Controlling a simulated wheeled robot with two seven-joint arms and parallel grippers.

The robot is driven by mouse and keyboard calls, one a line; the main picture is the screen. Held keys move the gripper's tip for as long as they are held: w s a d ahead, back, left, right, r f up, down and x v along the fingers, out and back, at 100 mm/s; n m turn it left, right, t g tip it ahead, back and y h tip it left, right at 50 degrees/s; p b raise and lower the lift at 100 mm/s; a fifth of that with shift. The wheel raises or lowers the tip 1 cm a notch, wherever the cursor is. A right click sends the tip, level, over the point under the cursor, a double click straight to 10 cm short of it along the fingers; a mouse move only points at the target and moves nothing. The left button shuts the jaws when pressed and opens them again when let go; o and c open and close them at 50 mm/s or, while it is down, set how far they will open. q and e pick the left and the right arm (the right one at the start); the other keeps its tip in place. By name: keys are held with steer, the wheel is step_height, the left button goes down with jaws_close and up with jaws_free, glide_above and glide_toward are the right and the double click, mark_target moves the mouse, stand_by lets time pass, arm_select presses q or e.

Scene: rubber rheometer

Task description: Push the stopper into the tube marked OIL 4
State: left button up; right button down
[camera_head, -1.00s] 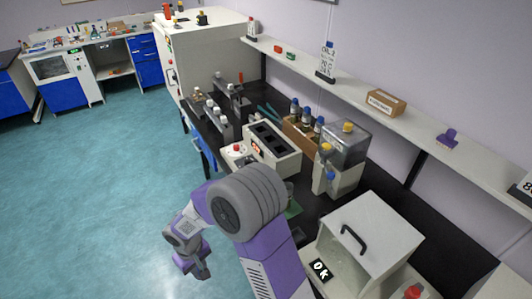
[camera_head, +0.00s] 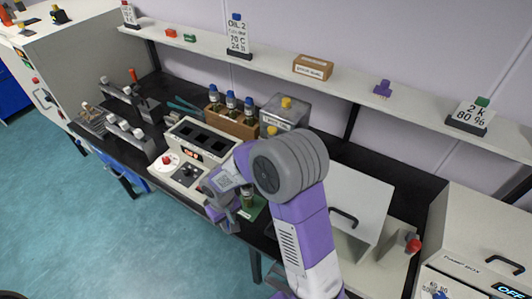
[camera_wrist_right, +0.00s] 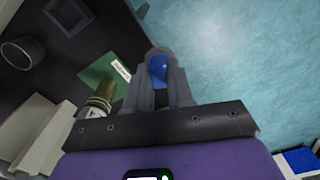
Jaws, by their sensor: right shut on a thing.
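My right gripper (camera_head: 226,222) is at the front edge of the bench, beside a green mat (camera_head: 258,207). In the right wrist view the gripper (camera_wrist_right: 158,85) is shut on a blue stopper (camera_wrist_right: 158,69) between its fingertips. An open-looking olive tube (camera_wrist_right: 105,90) stands at the mat, left of the fingers and apart from the stopper. It also shows in the head view as a dark tube (camera_head: 247,197), partly behind my wrist. A small white label (camera_wrist_right: 121,71) lies near it, its writing too small to read. My left gripper is not in view.
Several bottles with blue caps (camera_head: 231,102) stand in a wooden rack (camera_head: 238,127) behind a white heater block (camera_head: 200,140). A grey box with a yellow knob (camera_head: 286,113) is beside it. A white cabinet (camera_head: 358,200) stands right of my arm. Floor is free in front.

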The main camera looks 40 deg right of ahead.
arm_select(q)
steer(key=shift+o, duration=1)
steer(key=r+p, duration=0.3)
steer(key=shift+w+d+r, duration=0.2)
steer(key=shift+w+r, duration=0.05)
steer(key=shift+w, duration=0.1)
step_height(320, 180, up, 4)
steer(key=p, duration=0.3)
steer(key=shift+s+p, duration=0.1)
steer(key=shift+p, duration=0.25)
arm_select(e)
steer(key=w+d+r+n, duration=0.4)
steer(key=w+d+r, duration=0.3)
steer(key=d+r, duration=0.5)
steer(key=shift+w+d, duration=0.4)
steer(key=shift+s+r, duration=0.1)
arm_select(q)
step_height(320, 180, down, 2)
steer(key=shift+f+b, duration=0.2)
steer(key=shift+b, duration=0.9)
arm_select(e)
step_height(320, 180, down, 4)
steer(key=shift+r, duration=0.15)
